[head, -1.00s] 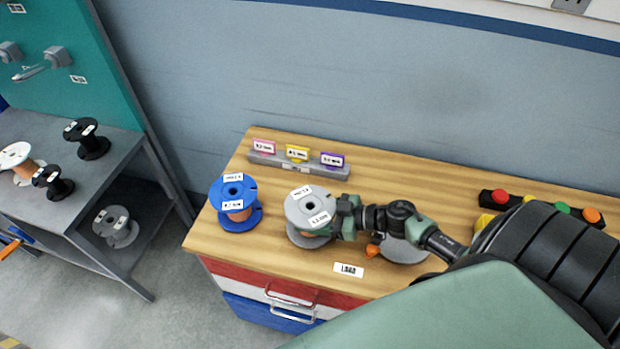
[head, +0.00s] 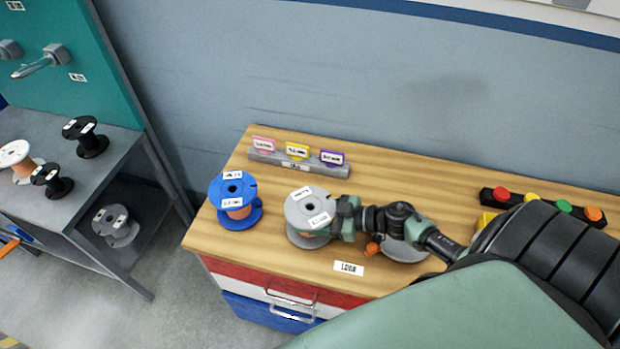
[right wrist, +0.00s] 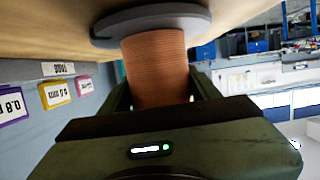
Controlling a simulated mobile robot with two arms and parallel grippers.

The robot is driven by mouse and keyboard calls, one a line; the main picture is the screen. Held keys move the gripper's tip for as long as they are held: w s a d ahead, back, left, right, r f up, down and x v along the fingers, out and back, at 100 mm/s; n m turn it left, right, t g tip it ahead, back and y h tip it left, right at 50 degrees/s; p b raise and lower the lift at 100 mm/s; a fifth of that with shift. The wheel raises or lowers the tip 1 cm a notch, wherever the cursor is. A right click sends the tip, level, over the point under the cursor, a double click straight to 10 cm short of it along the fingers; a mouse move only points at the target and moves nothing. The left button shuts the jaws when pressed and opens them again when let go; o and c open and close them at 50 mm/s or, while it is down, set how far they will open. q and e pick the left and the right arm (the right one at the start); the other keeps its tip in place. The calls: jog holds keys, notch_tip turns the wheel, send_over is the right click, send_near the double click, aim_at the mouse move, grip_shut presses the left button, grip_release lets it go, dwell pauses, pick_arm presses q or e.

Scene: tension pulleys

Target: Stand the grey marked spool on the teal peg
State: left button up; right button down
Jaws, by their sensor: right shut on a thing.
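The grey spool (head: 308,207) with white labels on its top flange stands upright on the wooden bench top. My right gripper (head: 340,218) is shut on it from the right side. In the right wrist view my right gripper (right wrist: 160,100) has its fingers on either side of the spool's copper winding (right wrist: 157,70), with a grey flange against the wood. No teal-coloured peg can be made out. Silver-grey pegs (head: 40,66) stick out from a teal board (head: 85,40) at the upper left.
A blue spool (head: 235,200) stands close to the left. Behind is a grey rail (head: 272,160) with pink, yellow and purple tags. A grey disc (head: 405,250) lies under my right wrist. Black and white spools stand on a grey table (head: 95,185) across a floor gap.

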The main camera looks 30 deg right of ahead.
jog(key=shift+c, duration=1.4)
grip_release()
jog(key=shift+f, duration=0.1)
jog(key=shift+s, duration=0.25)
jog(key=b+v, duration=0.1)
jog(key=v, duration=0.5)
jog(key=shift+s+d, duration=0.2)
jog(key=shift+s+d+r, duration=0.3)
